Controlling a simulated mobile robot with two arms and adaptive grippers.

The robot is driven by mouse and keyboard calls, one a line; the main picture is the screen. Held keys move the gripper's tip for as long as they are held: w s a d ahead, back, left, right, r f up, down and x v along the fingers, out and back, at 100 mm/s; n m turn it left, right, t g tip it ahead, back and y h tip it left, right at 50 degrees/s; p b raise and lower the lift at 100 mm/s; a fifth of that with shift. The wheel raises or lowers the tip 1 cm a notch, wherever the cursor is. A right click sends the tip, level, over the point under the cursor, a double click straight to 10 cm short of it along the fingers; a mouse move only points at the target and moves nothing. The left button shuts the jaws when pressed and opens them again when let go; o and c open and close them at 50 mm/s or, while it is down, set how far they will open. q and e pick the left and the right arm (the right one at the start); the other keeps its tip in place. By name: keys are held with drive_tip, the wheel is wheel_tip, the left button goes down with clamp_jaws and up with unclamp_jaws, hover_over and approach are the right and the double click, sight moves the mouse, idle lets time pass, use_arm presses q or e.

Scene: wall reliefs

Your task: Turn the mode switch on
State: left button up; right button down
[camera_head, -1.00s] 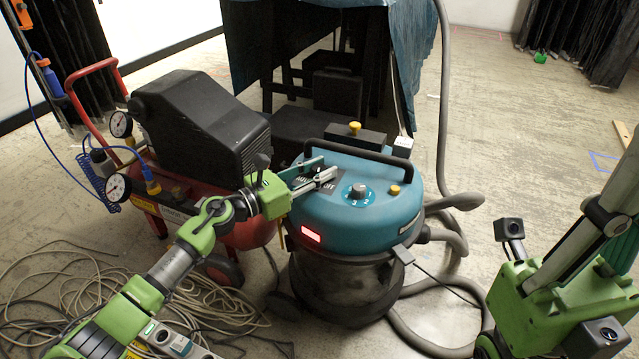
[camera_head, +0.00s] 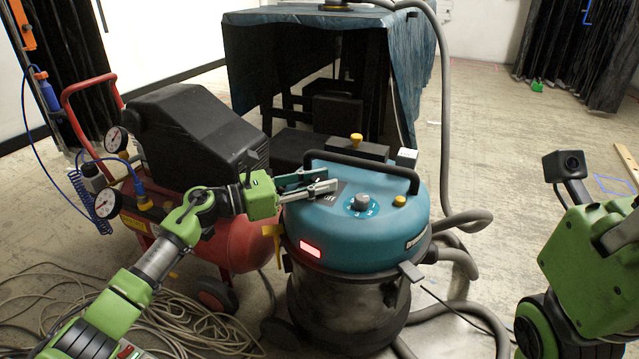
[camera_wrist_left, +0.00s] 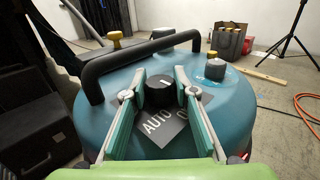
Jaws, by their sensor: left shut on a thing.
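The mode switch is a black knob (camera_wrist_left: 159,92) with a white mark, on a dark plate lettered AUTO and a partly hidden second word. It sits on the blue lid (camera_head: 330,220) of a vacuum cleaner. In the wrist view the white mark points away from my gripper, towards the black handle. My left gripper (camera_head: 331,182) reaches in from the left over the lid. In the wrist view its two fingers (camera_wrist_left: 163,80) stand on either side of the knob, shut on it. In the head view the fingers hide the knob. My right gripper is out of view.
A grey dial (camera_head: 362,201) and a yellow knob (camera_head: 399,200) are on the lid near the black handle (camera_head: 362,164). A red compressor (camera_head: 235,245) stands left, with cables (camera_head: 165,320) on the floor. A grey hose (camera_head: 462,262) runs at right.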

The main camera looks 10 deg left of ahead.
use_arm(q)
drive_tip(key=o, duration=1.1)
drive_tip(key=v, duration=1.2)
drive_tip(key=shift+d, duration=0.1)
